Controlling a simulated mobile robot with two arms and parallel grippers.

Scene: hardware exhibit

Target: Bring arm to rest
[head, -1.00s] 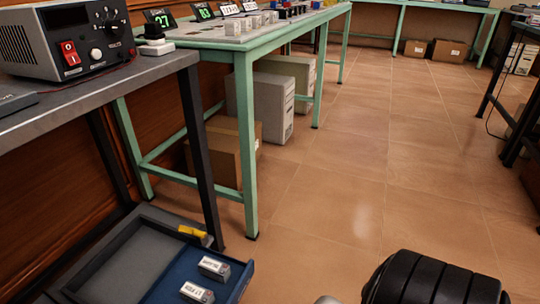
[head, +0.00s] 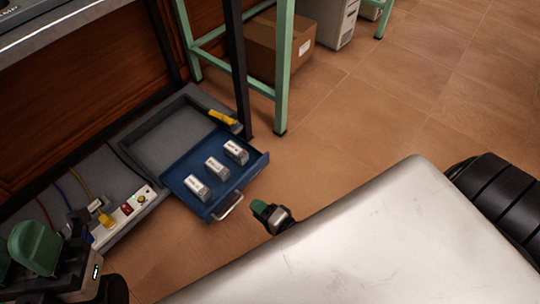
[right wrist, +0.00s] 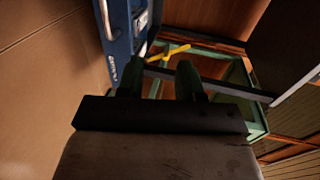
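My right gripper (head: 266,212) shows in the head view as a small green-tipped end past a broad pale arm link of mine. It hangs over the floor just right of the open blue drawer (head: 258,166), apart from its handle. In the right wrist view its two dark green fingers (right wrist: 159,82) stand apart with nothing held between them. The drawer and a yellow tool show beyond them. Green pads of my left gripper (head: 20,255) show at the lower left of the head view, cut off by the picture edge. Its opening is unclear.
The drawer holds three small grey-white blocks (head: 216,168). A yellow-handled tool (head: 224,119) lies at the grey tray's (head: 150,160) edge. A power strip (head: 128,213) with cables lies to the left. A bench leg (head: 240,80) stands behind the drawer. Tiled floor is clear at upper right.

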